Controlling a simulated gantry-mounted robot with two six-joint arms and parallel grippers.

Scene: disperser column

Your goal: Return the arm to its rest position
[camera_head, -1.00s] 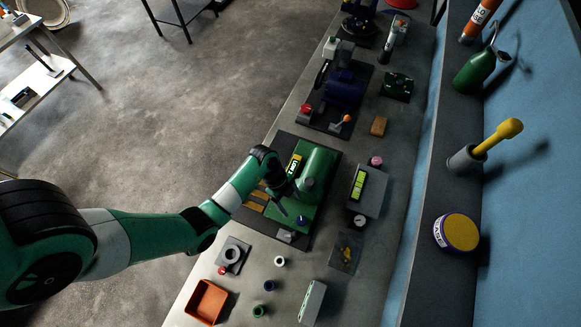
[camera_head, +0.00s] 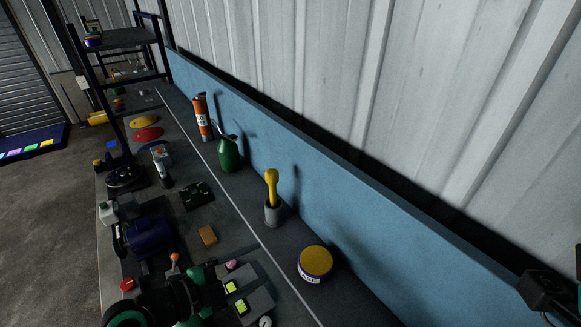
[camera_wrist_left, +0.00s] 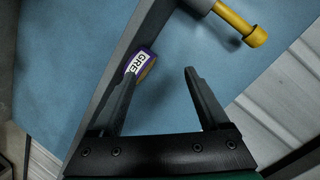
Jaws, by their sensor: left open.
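In the left wrist view, my left gripper (camera_wrist_left: 162,72) is open, its two dark fingers apart with nothing held between them. A tin labelled GRE… (camera_wrist_left: 138,62) shows beyond the left finger, partly hidden by it; I cannot judge the distance. In the head view, my left arm (camera_head: 180,297) shows as black and green links at the lower left, over the near part of the bench. Its fingertips are hard to make out there. My right gripper is not clearly in view.
A yellow-lidded tin (camera_head: 315,262), a yellow-handled tool in a grey cup (camera_head: 272,210), a green oil can (camera_head: 228,155) and an orange tube (camera_head: 201,117) stand along the blue wall panel (camera_head: 330,215).

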